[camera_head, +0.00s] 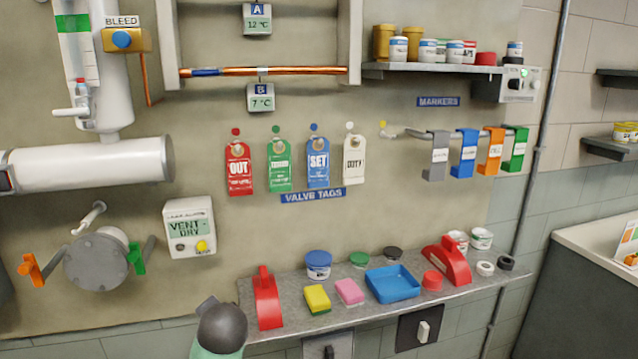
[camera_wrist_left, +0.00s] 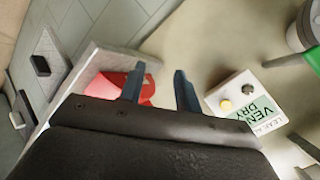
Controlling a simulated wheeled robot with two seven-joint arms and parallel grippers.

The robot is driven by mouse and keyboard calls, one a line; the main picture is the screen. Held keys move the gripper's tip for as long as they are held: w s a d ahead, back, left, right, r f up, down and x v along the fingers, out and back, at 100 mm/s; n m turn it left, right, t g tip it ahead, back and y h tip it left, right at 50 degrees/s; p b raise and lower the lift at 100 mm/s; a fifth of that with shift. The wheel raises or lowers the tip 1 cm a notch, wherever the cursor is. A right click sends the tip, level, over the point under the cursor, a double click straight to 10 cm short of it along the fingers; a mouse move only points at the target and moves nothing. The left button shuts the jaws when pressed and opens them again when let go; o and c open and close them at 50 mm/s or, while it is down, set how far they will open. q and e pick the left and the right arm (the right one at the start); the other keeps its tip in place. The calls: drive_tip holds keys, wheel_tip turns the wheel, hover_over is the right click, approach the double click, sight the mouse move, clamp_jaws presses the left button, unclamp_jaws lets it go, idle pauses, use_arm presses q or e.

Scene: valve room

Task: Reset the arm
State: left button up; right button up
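In the left wrist view my left gripper (camera_wrist_left: 159,88) is open, its two dark fingers apart with nothing held between them. A red wedge-shaped object (camera_wrist_left: 108,88) on the counter lies beyond the fingers, partly behind the left-hand one; the gap to it is hard to judge. The same red object stands at the counter's left end in the head view (camera_head: 267,300). A dark rounded part with pale green below it, likely my left arm, shows at the bottom of the head view; the left fingers cannot be made out there. My right gripper is in neither view.
The grey counter (camera_head: 290,332) holds a blue tray (camera_head: 393,284), sponges, tubs and a second red wedge-shaped object (camera_head: 447,262). A VENT-DRY box (camera_head: 189,228) is on the wall to the left. Valve tags hang above the counter. Pipes and a round flange (camera_head: 97,262) stand at left.

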use_arm(q)
drive_tip(key=s+f+n+g+h, duration=0.2)
drive_tip(key=s+f+g, duration=0.1)
drive_tip(key=s+f, duration=1.2)
drive_tip(key=s+f+n+g+h, duration=0.1)
drive_tip(key=s+f+n+g, duration=0.1)
drive_tip(key=s+f, duration=0.5)
drive_tip(key=s+f+n+g+h, duration=0.1)
drive_tip(key=s+f+n, duration=0.15)
drive_tip(key=s, duration=0.95)
wheel_tip(320, 180, down, 24)
drive_tip(key=w+d+g, duration=0.1)
drive_tip(key=w+d, duration=0.1)
drive_tip(key=d, duration=0.1)
drive_tip(key=s+f, duration=0.3)
drive_tip(key=f, duration=0.7)
drive_tip(key=s+f+m+g, duration=0.1)
drive_tip(key=s+f, duration=0.3)
drive_tip(key=f, duration=0.6)
drive_tip(key=shift+d+h, duration=0.25)
drive_tip(key=shift+h, duration=0.05)
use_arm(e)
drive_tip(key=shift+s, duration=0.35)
use_arm(q)
drive_tip(key=shift+f, duration=0.1)
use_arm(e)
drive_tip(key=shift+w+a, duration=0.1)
